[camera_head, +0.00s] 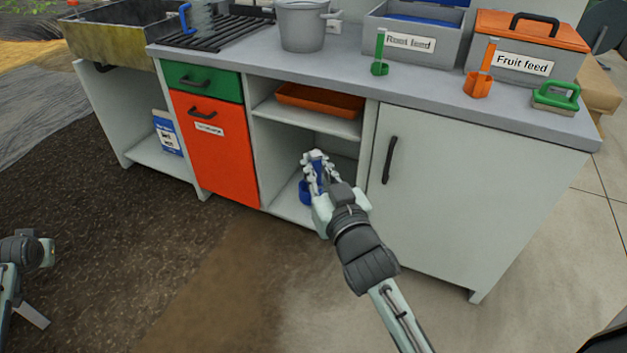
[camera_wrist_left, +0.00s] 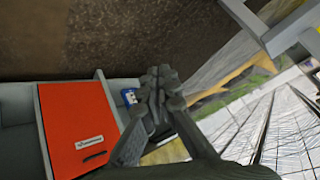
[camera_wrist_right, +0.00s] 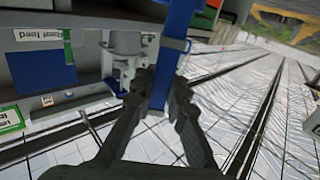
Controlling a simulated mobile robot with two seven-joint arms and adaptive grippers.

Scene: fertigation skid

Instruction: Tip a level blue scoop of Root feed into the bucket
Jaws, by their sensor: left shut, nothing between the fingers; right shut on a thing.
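My right gripper (camera_head: 316,170) is shut on the blue scoop (camera_head: 306,192), in front of the open lower shelf. In the right wrist view the scoop's blue handle (camera_wrist_right: 178,45) stands between the fingers (camera_wrist_right: 160,90); its cup is partly hidden in the head view. The Root feed bin (camera_head: 398,45) is a grey box on the counter with blue showing at its top. The grey bucket (camera_head: 303,27) stands on the counter to its left. My left gripper (camera_head: 42,252) is at the left edge, far from these; in the left wrist view its fingers (camera_wrist_left: 160,85) are shut and empty.
On the counter (camera_head: 440,92) are a green scoop (camera_head: 380,60), an orange scoop (camera_head: 481,82), the lidded Fruit feed bin (camera_head: 510,68) and a green-handled tool (camera_head: 556,97). An orange tray (camera_head: 320,100) lies on the upper shelf. The cabinet door (camera_head: 450,180) is shut.

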